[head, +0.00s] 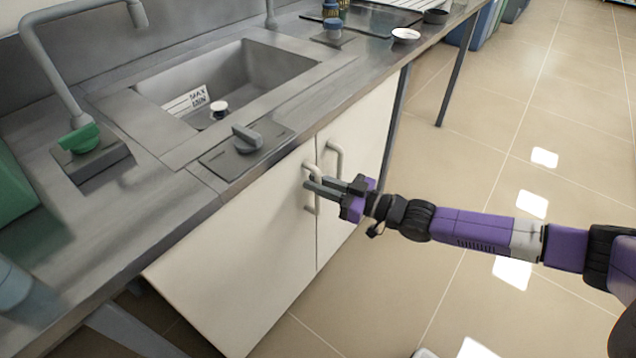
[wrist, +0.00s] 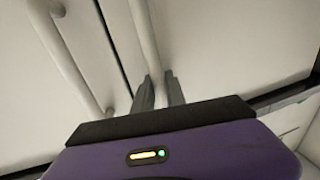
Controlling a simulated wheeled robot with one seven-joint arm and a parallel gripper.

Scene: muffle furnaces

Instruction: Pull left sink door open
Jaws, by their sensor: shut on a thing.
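The left sink door (head: 235,255) is a white cabinet panel under the sink. It looks shut, about flush with the right door (head: 355,135). Its vertical white bar handle (head: 309,170) sits near the seam between the doors. My gripper (head: 312,187) reaches in from the right and is shut on this handle. In the wrist view, the fingertips (wrist: 159,92) close around the handle bar (wrist: 143,35). The right door's handle (head: 336,158) is just beside it and free; it shows left of the seam in the wrist view (wrist: 72,60).
Above the doors is a grey counter with a sink (head: 225,88), a tap (head: 50,50) and a grey knob (head: 246,138). A table leg (head: 452,80) stands at the back right. The tiled floor (head: 480,120) in front of the doors is clear.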

